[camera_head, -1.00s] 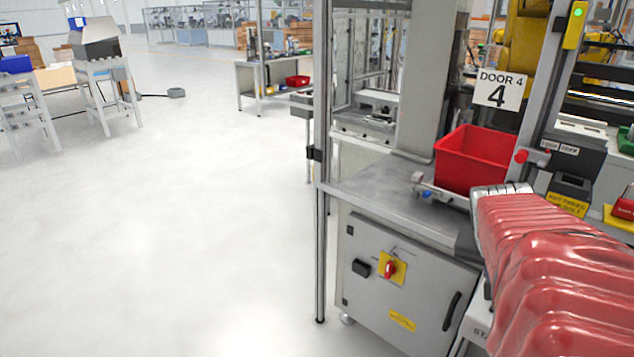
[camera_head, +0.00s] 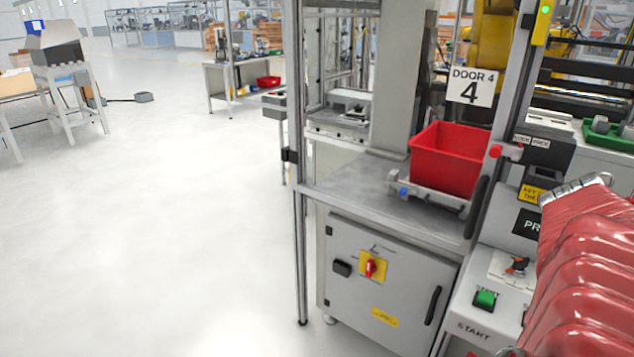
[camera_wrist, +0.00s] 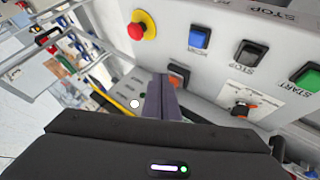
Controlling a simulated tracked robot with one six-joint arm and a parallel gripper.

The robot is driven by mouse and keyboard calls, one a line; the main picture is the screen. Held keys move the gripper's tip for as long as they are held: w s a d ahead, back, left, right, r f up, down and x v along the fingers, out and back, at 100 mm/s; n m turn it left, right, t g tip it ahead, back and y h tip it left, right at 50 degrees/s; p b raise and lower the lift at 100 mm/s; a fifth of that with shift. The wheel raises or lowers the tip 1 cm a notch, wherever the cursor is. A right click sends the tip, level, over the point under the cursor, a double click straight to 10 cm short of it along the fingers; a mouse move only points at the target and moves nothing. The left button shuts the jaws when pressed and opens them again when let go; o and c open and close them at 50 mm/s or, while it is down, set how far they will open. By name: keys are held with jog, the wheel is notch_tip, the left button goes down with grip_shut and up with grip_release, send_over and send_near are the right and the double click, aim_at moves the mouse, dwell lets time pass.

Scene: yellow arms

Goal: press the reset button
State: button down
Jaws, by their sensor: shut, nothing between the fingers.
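A control panel (camera_wrist: 220,75) fills much of the wrist view. A blue button (camera_wrist: 198,38) sits on it, and its label is too small to read, so I cannot confirm which one is reset. A black STOP button (camera_wrist: 247,52) and a green START button (camera_wrist: 305,77) lie to its right. In the head view the START button (camera_head: 485,299) shows, while my red-sleeved arm covers the panel's right part.
A red emergency stop (camera_wrist: 138,29) with a yellow collar is left of the blue button. A rotary switch (camera_wrist: 241,108) is below the STOP button. A red bin (camera_head: 455,160) stands on a metal shelf beside a door post (camera_head: 515,95). The floor on the left is open.

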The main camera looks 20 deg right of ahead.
jog(key=shift+f, duration=0.15)
jog(key=shift+f, duration=4.25)
jog(key=shift+f, duration=0.1)
jog(key=shift+f, duration=0.25)
jog(key=shift+f, duration=0.5)
jog(key=shift+r, duration=0.9)
